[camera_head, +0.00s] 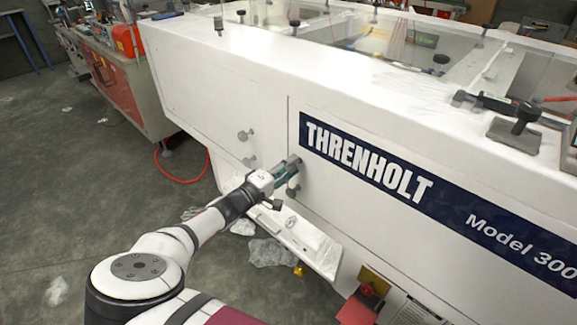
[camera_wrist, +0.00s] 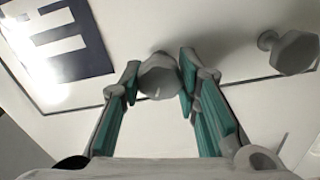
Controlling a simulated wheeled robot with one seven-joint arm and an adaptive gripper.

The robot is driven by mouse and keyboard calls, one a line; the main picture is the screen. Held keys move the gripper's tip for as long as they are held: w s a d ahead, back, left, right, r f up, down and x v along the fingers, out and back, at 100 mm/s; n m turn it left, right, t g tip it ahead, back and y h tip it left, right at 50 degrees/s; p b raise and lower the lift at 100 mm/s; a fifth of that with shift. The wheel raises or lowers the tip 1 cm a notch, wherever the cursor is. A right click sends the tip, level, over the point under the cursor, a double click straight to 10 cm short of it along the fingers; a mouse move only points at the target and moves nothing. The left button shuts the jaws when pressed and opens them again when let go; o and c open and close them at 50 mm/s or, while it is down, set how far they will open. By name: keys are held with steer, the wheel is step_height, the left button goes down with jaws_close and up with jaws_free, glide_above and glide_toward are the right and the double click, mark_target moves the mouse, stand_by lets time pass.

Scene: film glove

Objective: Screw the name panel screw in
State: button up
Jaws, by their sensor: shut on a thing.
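A grey hex-headed screw (camera_head: 293,160) stands out from the white machine front beside the left end of the dark blue THRENHOLT name strip (camera_head: 375,165). My gripper (camera_head: 285,170) reaches it from the lower left. In the wrist view, the teal fingers of my gripper (camera_wrist: 160,80) are on both sides of the screw head (camera_wrist: 158,76) and shut on it. The screw's shank and how deep it sits are hidden.
More grey knobs (camera_head: 245,135) stick out of the front to the left. A narrow white ledge (camera_head: 305,240) with small parts lies below my gripper. A red and yellow switch (camera_head: 367,291) is lower right.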

steer(key=m, duration=0.6)
steer(key=shift+s+p, duration=0.1)
steer(key=shift+p, duration=0.25)
steer(key=m, duration=0.6)
steer(key=shift+d+m, duration=0.1)
steer(key=shift+m, duration=0.3)
steer(key=o, duration=1.2)
steer(key=v, duration=0.7)
steer(key=shift+s+a, duration=0.2)
